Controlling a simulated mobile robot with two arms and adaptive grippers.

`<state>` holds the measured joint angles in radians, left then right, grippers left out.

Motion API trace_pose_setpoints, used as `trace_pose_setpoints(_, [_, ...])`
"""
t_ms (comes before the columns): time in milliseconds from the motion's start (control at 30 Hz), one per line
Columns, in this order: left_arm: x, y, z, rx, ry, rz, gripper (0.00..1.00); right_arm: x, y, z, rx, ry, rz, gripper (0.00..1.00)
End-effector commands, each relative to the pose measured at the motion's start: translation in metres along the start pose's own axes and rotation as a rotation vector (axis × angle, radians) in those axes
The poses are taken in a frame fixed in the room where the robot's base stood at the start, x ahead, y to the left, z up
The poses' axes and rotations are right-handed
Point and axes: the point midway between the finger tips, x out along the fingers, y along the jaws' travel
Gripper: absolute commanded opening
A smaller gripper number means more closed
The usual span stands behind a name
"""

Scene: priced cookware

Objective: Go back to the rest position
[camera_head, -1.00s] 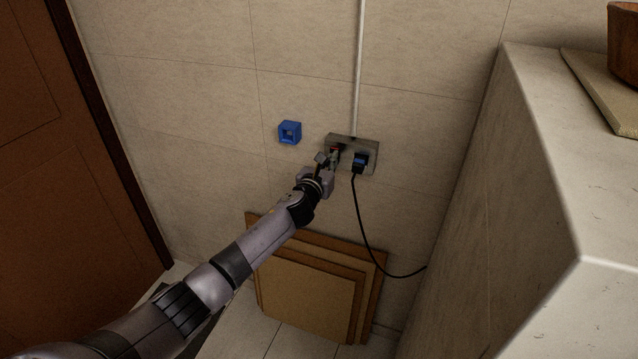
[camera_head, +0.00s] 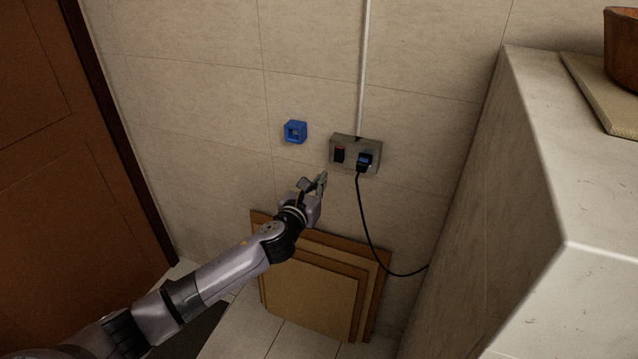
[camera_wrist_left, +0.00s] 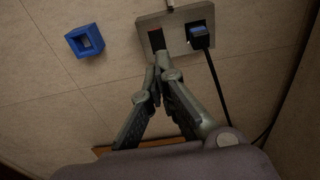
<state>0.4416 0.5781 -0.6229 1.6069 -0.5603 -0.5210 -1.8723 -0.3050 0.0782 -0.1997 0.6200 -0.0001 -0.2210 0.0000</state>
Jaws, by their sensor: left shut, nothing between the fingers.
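My left gripper (camera_head: 314,184) is shut and empty in the head view, below and left of the grey wall socket box (camera_head: 349,143), apart from it. In the left wrist view its fingertips (camera_wrist_left: 157,70) meet in front of the lower part of the box (camera_wrist_left: 147,23). The box has a dark switch with a red part (camera_head: 340,154) on its left. A black plug with a blue face (camera_head: 364,160) sits in its right side, with a black cable (camera_head: 367,228) hanging down. My right gripper is not in view.
A blue square holder (camera_head: 295,131) is on the wall left of the box. Several brown boards (camera_head: 310,300) lean on the wall below. A stone counter (camera_head: 575,170) stands at right, a brown door (camera_head: 60,150) at left.

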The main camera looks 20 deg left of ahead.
Motion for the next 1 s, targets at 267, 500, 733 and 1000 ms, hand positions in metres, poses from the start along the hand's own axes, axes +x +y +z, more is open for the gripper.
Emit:
trace_pose_setpoints(267, [0.0, 0.0, 0.0, 0.0, 0.001, 0.0, 0.0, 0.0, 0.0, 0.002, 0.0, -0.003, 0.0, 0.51])
trace_pose_setpoints(500, [0.0, 0.002, -0.011, -0.032, 0.02, 0.005, 0.0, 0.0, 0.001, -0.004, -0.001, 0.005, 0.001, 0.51])
trace_pose_setpoints(733, [-0.016, 0.021, -0.133, -0.44, 0.219, 0.103, 0.0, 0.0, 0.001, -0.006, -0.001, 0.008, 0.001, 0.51])
trace_pose_setpoints(1000, [-0.099, 0.038, -0.324, -1.1, 0.46, 0.409, 0.0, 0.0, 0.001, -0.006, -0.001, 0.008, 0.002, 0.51])
